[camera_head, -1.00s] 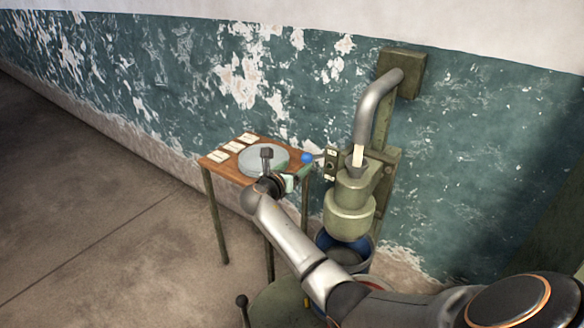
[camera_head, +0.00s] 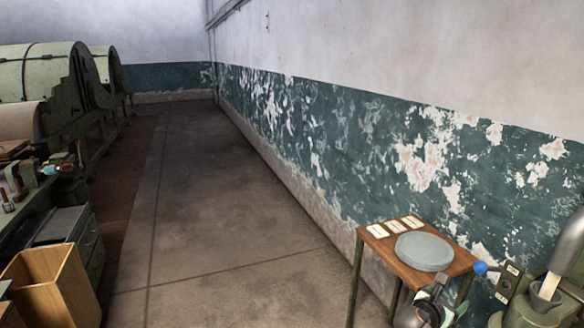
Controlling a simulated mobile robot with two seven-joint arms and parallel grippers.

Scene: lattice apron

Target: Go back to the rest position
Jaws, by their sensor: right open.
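My right gripper (camera_head: 441,297) is at the bottom right of the head view, in front of the small wooden table (camera_head: 459,264). It is open, and I see nothing between its fingers. It appears just below the grey round disc (camera_head: 424,251) on the table, and I cannot tell how far apart they are. Most of my right arm is outside the picture. My left gripper is not in view.
Several pale cards (camera_head: 396,227) lie on the table's far side. A green machine (camera_head: 508,284) with a blue knob (camera_head: 480,267) stands at the right edge. At left are a wooden bin (camera_head: 62,285), a workbench and large green drums (camera_head: 45,75). The middle floor is clear.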

